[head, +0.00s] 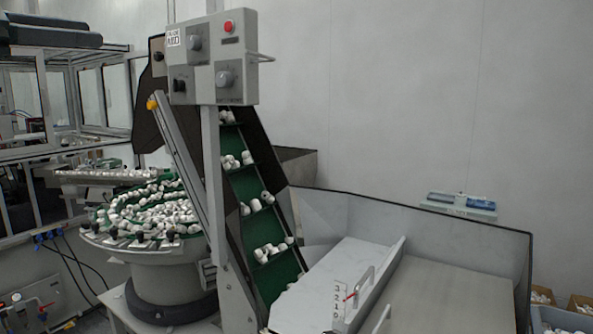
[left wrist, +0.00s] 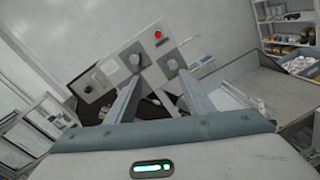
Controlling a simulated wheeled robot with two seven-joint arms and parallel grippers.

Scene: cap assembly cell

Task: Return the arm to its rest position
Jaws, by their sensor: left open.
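My left gripper (left wrist: 158,77) shows in the left wrist view, with its two grey fingers apart and nothing between them. Beyond the fingers is the grey control box (left wrist: 103,82) with its knobs and red button (left wrist: 158,34). In the head view the control box (head: 240,55) stands on a post at the upper middle. I cannot make out the left gripper clearly in the head view. My right gripper is in neither view.
A green cleated conveyor (head: 240,186) carries white caps up behind the post. A bowl feeder (head: 165,275) full of white caps stands left. A grey hopper (head: 455,295) fills the lower right. Boxes (head: 563,318) stand at the right edge.

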